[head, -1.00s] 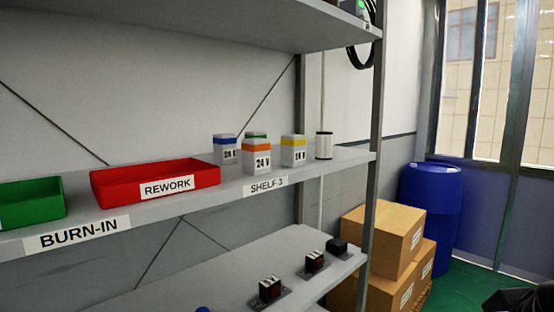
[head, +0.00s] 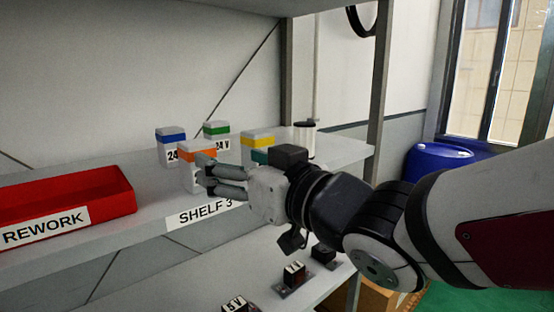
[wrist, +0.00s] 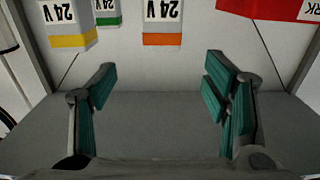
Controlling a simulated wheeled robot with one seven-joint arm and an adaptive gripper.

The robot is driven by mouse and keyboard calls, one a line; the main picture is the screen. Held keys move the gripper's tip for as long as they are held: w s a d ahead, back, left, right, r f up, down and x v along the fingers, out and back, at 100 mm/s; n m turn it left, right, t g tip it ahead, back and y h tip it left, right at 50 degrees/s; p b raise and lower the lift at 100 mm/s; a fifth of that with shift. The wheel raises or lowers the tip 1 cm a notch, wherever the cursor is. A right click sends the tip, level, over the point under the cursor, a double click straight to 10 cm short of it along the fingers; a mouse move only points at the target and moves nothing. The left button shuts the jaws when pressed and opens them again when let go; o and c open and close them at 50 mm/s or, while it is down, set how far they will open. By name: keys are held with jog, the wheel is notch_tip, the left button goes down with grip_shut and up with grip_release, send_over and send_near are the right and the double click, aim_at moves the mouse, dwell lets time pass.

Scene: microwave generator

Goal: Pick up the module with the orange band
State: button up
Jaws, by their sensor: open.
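The module with the orange band (head: 190,157) is a white block labelled 24 V, standing on the middle shelf in the head view. My gripper (head: 222,181) is in front of it and to its right, partly covering it. In the wrist view the orange-band module (wrist: 162,24) appears upside down at the top, beyond the fingertips and roughly between them. My gripper (wrist: 165,80) is open there, with nothing between its fingers. I cannot tell from the head view whether a finger touches the module.
A blue-band module (head: 170,140), a green-band module (head: 216,130) and a yellow-band module (head: 258,141) stand close around it. A white cylinder (head: 304,138) is farther right. The red REWORK bin (head: 100,196) is to the left, with bare shelf between.

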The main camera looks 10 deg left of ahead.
aim_at(203, 149)
jog(key=x, duration=0.8)
jog(key=shift+p, duration=0.4)
jog(key=shift+p+x, duration=0.7)
jog(key=shift+x, duration=1.15)
jog(key=shift+w+a, duration=0.4)
jog(key=shift+a, duration=0.2)
jog(key=c, duration=1.4)
jog(key=shift+c, duration=0.2)
